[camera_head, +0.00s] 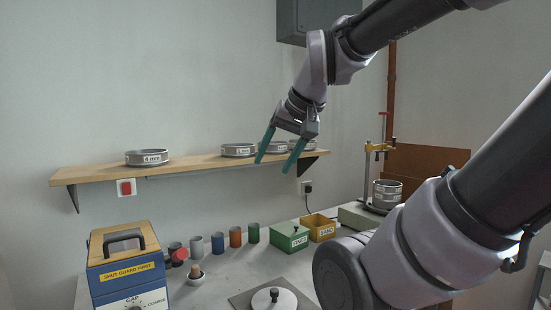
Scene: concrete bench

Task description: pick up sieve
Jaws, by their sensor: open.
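Several round metal sieves sit on the wooden wall shelf (195,163). One sieve labelled "4 mm" (147,158) stands alone toward the left. A second sieve (238,150) stands near the middle, just left of my gripper. A third sieve (276,147) is partly hidden behind my gripper, and a further one (308,145) shows just right of it. More sieves (387,193) are stacked on a stand at the right of the bench. My gripper (277,162) is open, its two teal fingers pointing down in front of the shelf.
On the bench below are a blue box with a handle (126,268), several coloured cups (235,237), a green box (289,237), a yellow box (319,228) and a round lid (274,299). A grey cabinet (315,18) hangs above. The shelf is clear between the left and middle sieves.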

